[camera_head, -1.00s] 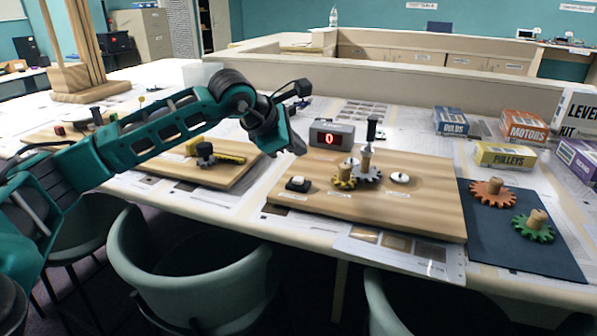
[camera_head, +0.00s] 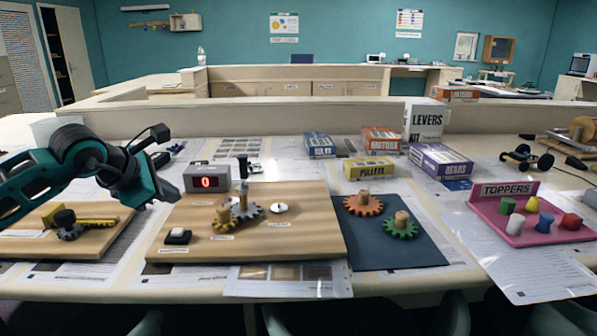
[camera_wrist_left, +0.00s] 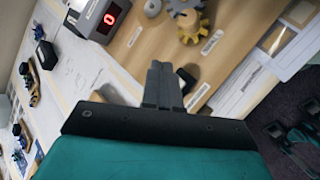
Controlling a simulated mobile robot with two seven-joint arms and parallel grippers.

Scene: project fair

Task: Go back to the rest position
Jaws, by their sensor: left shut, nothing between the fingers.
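My left gripper (camera_head: 172,194) is shut and empty. In the head view it hangs near the left edge of the wooden gear board (camera_head: 310,238), above and left of the black-and-white button (camera_head: 178,236). In the left wrist view its closed fingers (camera_wrist_left: 161,72) stand over the board's edge, with a dark block partly hidden beside them. The board carries a yellow gear (camera_head: 222,222), a grey gear (camera_head: 247,212) and a white disc (camera_head: 279,208). My right gripper is out of view.
A counter box showing a red 0 (camera_head: 208,183) stands close to my left gripper. A second board (camera_head: 100,240) lies at left. A dark mat (camera_head: 375,252) holds orange and green gears. A pink toppers tray (camera_head: 480,206) is at right. Kit boxes (camera_head: 372,168) stand behind.

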